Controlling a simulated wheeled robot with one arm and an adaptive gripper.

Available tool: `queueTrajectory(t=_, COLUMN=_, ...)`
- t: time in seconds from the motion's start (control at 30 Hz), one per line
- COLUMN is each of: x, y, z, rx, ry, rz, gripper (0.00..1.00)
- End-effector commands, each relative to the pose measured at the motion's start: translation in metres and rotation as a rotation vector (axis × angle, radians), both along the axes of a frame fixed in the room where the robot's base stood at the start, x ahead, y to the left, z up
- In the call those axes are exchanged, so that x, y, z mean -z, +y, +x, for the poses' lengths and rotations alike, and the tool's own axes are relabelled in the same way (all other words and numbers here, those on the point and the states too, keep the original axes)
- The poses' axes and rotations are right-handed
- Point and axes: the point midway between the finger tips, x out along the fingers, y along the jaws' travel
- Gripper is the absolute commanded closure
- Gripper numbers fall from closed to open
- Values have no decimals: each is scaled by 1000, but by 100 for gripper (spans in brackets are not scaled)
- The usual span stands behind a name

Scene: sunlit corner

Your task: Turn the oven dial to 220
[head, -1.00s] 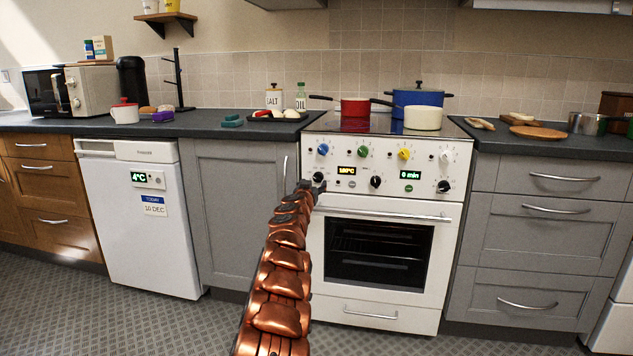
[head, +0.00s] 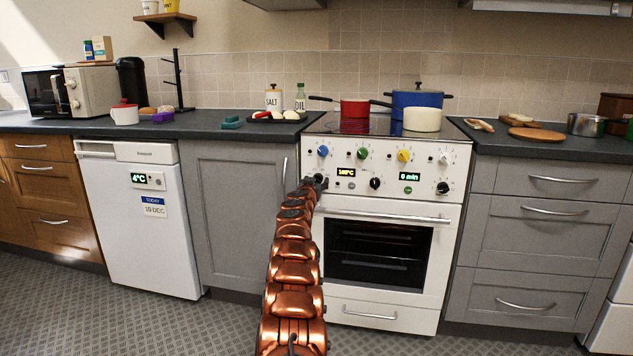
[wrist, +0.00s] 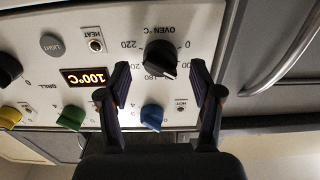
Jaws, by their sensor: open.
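The black oven dial (wrist: 160,58) sits on the white oven panel under the marking OVEN °C, with a scale including 0, 180 and 220. My gripper (wrist: 159,76) is open, with one dark finger to each side of the dial in the wrist view. I cannot tell whether either finger touches it. In the head view my gripper (head: 313,183) is at the left end of the oven's front panel (head: 380,160) and largely covers the dial. The orange display (wrist: 87,77) appears to read 100°C in the wrist view.
Blue (head: 323,150), green (head: 363,153) and yellow (head: 403,156) knobs sit above the dial row. Another black knob (head: 375,183) is right of the display. The oven handle (head: 385,216) runs below. Pots stand on the hob above.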

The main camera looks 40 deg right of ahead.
Motion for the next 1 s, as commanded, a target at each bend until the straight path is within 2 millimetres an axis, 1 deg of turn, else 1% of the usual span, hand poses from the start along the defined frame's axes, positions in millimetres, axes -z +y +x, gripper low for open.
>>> queueTrajectory(t=0.1, x=0, y=-6, z=2, rx=2, ry=2, rz=0, gripper=35)
queueTrajectory(t=0.3, x=3, y=-11, z=6, rx=0, ry=4, rz=2, gripper=35)
queueTrajectory(t=0.83, x=5, y=-12, z=9, rx=-3, ry=2, rz=7, gripper=35)
queueTrajectory(t=1.0, x=5, y=-12, z=9, rx=-3, ry=3, rz=6, gripper=53)
